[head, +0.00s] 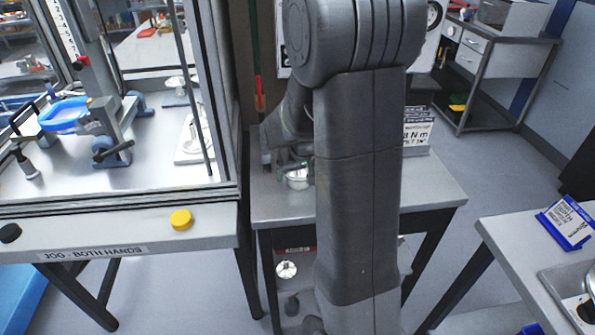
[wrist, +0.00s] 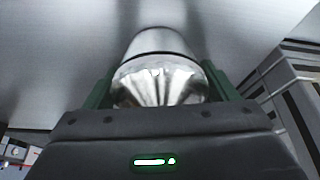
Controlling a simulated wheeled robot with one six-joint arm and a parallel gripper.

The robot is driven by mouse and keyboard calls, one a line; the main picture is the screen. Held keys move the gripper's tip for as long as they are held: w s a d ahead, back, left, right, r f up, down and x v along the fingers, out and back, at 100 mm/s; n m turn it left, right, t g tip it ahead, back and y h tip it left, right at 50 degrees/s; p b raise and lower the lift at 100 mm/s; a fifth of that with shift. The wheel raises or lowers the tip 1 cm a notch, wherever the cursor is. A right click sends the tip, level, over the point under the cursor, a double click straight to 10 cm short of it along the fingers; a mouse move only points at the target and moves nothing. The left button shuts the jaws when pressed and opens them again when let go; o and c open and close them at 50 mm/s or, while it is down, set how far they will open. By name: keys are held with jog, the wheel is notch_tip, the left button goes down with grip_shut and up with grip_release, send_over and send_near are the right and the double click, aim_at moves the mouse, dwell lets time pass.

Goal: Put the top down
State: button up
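The top is a shiny, rounded silver metal piece (wrist: 158,82) between the two green fingers of my gripper (wrist: 163,78) in the wrist view. The fingers press against both of its sides. A dark seam crosses the metal, with a smooth band beyond it. In the head view, the silver piece (head: 298,180) shows small below my gripper (head: 294,163), at the left part of the middle grey table (head: 440,190). My arm hides much of this table. I cannot tell whether the metal touches the tabletop.
A sign stand (head: 417,130) is at the table's back right. A framed press station (head: 120,225) with a yellow button (head: 181,220) stands left. Another bench (head: 510,245) with a blue card (head: 566,222) is right. A striped dark block (wrist: 290,85) is right in the wrist view.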

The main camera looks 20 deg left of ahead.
jog(key=shift+o, duration=1.1)
jog(key=shift+r, duration=0.5)
jog(key=v, duration=1.1)
jog(key=shift+s+d+r, duration=0.15)
jog(key=shift+s+d, duration=0.05)
dwell(0.8)
